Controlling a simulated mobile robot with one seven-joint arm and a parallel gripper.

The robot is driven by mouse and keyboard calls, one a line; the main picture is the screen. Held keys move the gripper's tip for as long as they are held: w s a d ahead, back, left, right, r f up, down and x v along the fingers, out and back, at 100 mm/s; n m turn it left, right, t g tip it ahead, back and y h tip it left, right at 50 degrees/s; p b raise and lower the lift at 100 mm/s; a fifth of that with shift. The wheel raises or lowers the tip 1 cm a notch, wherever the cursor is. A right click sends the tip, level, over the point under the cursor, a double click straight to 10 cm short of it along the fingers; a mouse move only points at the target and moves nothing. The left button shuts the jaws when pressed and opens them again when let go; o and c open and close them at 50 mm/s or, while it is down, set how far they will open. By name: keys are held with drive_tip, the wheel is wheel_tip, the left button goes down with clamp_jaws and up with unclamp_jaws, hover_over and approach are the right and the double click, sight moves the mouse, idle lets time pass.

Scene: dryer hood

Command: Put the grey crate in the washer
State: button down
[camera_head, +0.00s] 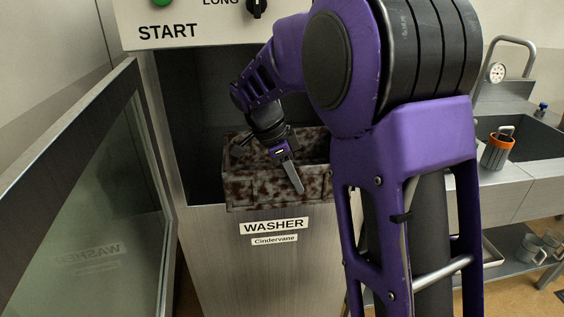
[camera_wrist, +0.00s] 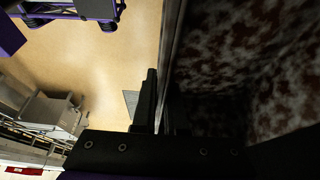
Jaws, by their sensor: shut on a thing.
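The grey crate (camera_head: 270,188), blotched with dark brown, sits in the lower part of the washer's (camera_head: 265,270) opening. Its front wall is at the opening's front edge, and it looks roughly level. My gripper (camera_head: 285,170) reaches down over the crate and is shut on its front wall, with one finger showing outside. In the wrist view, the crate's stained inside (camera_wrist: 250,60) fills the right, and a dark finger (camera_wrist: 148,100) stands left of the wall. My arm hides the opening's right side. I cannot tell whether the crate rests on the washer's floor.
The washer's glass door (camera_head: 100,200) stands open on the left. A panel with a green button (camera_head: 162,2) and a black knob (camera_head: 257,8) is above the opening. At right are a sink counter (camera_head: 520,190), an orange-rimmed cup (camera_head: 497,150) and metal mugs (camera_head: 532,248) on a lower shelf.

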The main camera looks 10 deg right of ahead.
drive_tip(key=w+p, duration=0.1)
drive_tip(key=w, duration=0.9)
drive_tip(key=shift+f, duration=1.7)
drive_tip(key=shift+b, duration=0.3)
drive_tip(key=shift+f, duration=0.2)
drive_tip(key=c, duration=1)
unclamp_jaws()
drive_tip(key=shift+s, duration=0.1)
drive_tip(key=shift+o, duration=0.2)
drive_tip(key=shift+r, duration=0.1)
drive_tip(key=shift+r, duration=0.25)
drive_tip(key=a, duration=1.2)
drive_tip(key=shift+a+r+p, duration=0.25)
drive_tip(key=shift+r+p, duration=0.1)
drive_tip(key=shift+p, duration=0.05)
